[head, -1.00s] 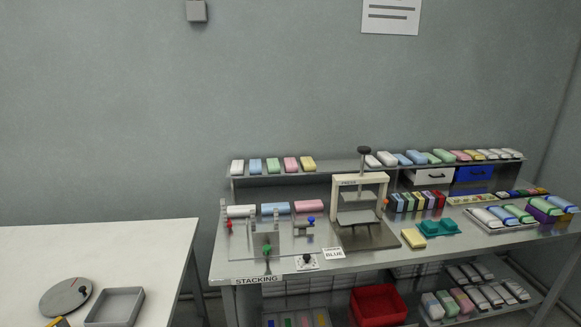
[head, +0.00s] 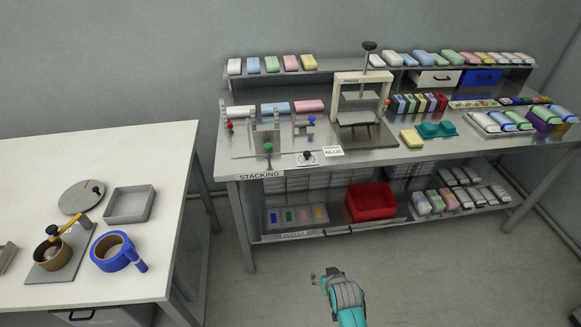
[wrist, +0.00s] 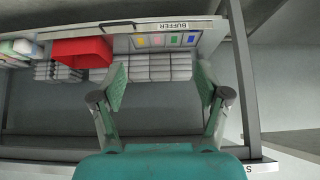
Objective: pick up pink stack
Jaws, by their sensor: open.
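Several pink pieces show in the head view, and I cannot tell which is the pink stack. A pink block (head: 309,106) lies at the back of the stacking bench's worktop, right of a blue one. Another pink block (head: 291,63) stands on the top shelf between green and yellow ones. A pink block (head: 447,199) is on the lower shelf at right. My gripper (head: 324,277) is over the floor in front of the bench, well apart from these. In the wrist view my gripper (wrist: 160,88) is open and empty, facing the lower shelf.
The lower shelf holds a red bin (head: 371,203) and a buffer tray (head: 297,229) with coloured pieces. A white press (head: 362,88) and green holder (head: 437,130) stand on the worktop. Floor between is clear.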

